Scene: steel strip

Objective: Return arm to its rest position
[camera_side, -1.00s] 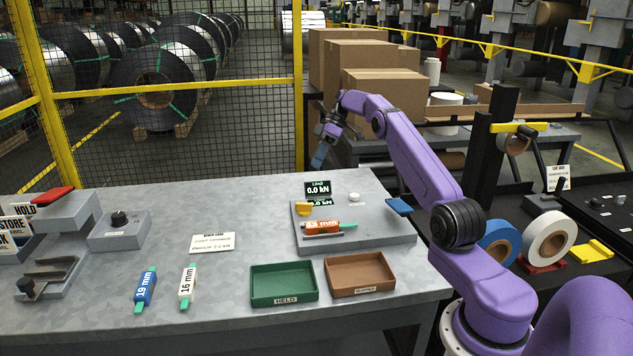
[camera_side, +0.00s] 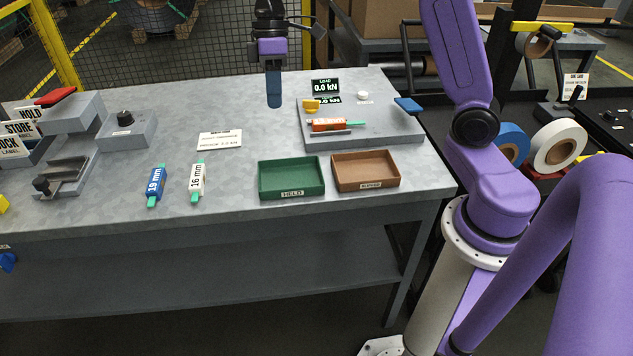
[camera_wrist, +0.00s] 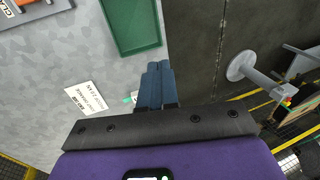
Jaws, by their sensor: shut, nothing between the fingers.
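My gripper (camera_side: 274,103) hangs over the back part of the grey bench (camera_side: 230,110), pointing down, left of the load display (camera_side: 325,87). Its blue fingers are together with nothing between them, and it is clear of the nearby objects. In the wrist view the closed fingers (camera_wrist: 155,82) show in the middle, with the green tray (camera_wrist: 130,25) above them. My purple upper arm rises on the right of the side view.
The blue 19 mm piece (camera_side: 156,186) and white 16 mm piece (camera_side: 198,181) lie at the front. The green tray (camera_side: 291,198) and brown tray (camera_side: 367,187) look empty. An orange piece (camera_side: 330,125) lies on the grey test fixture (camera_side: 400,126). A mesh fence (camera_side: 180,50) stands behind.

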